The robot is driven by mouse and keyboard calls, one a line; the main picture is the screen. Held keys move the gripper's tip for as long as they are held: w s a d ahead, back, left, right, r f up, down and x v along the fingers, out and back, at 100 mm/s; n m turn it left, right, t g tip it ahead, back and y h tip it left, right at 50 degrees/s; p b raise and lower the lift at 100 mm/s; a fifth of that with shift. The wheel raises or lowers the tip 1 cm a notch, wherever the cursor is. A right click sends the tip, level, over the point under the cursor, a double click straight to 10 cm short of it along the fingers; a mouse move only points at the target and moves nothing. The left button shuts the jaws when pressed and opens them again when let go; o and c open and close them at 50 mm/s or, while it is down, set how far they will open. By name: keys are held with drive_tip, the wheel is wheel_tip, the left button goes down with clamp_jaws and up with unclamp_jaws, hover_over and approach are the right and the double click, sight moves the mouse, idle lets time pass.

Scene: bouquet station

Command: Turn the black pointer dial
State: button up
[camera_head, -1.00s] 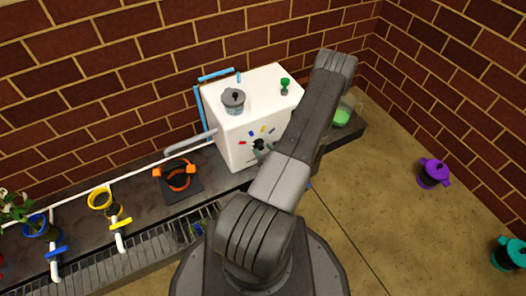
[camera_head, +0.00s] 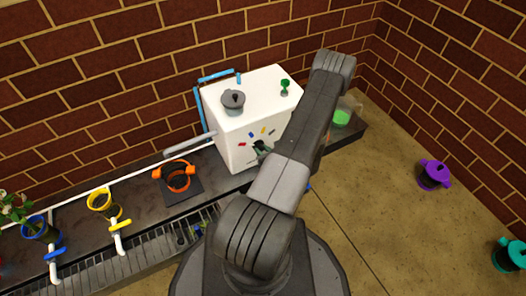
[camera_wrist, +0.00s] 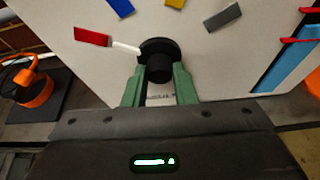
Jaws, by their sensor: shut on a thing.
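The black pointer dial (camera_wrist: 159,62) is on the front face of a white box (camera_head: 232,153). Its white pointer (camera_wrist: 126,48) points left, toward the red mark (camera_wrist: 92,37). My gripper (camera_wrist: 158,80) has its two green fingers on either side of the dial's knob, shut on it. In the head view my gripper (camera_head: 262,148) is at the box front and hides most of the dial. Blue (camera_wrist: 121,6), yellow (camera_wrist: 175,3) and grey (camera_wrist: 222,17) marks also ring the dial.
A grey-lidded item (camera_head: 233,100) and a small green-topped piece (camera_head: 285,87) are on the box top. An orange-handled pot (camera_head: 178,178) stands left of the box. A container of green liquid (camera_head: 341,117) is to the right. The floor at right is mostly open.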

drive_tip(key=m+y+b, duration=0.1)
drive_tip(key=m, duration=0.1)
drive_tip(key=m+y+b, duration=0.1)
drive_tip(key=shift+w+d+f+m+g+y, duration=0.1)
drive_tip(key=shift+d+f+m+g+y, duration=0.1)
drive_tip(key=shift+m+g+y, duration=0.15)
drive_tip(key=m+y+b, duration=0.1)
drive_tip(key=m, duration=0.1)
drive_tip(key=m+y+b, duration=0.1)
drive_tip(key=m, duration=0.1)
drive_tip(key=shift+d+f+m+y, duration=0.15)
drive_tip(key=shift+f+m+y, duration=0.05)
drive_tip(key=shift+m+y, duration=0.15)
drive_tip(key=m+y+b, duration=0.1)
drive_tip(key=m, duration=0.3)
drive_tip(key=shift+f+m+y, duration=0.1)
drive_tip(key=shift+m+y, duration=0.2)
drive_tip(key=shift+y, duration=0.1)
drive_tip(key=m+t, duration=0.1)
drive_tip(key=m, duration=0.2)
drive_tip(key=m+t+y, duration=0.1)
drive_tip(key=m, duration=0.2)
drive_tip(key=shift+f+t, duration=0.2)
drive_tip(key=shift+t, duration=0.15)
drive_tip(key=o, duration=1)
drive_tip(key=p+v, duration=0.3)
drive_tip(key=v, duration=1)
drive_tip(key=shift+s+d+f, duration=0.2)
drive_tip(key=shift+s+d, duration=0.05)
drive_tip(key=shift+s, duration=0.05)
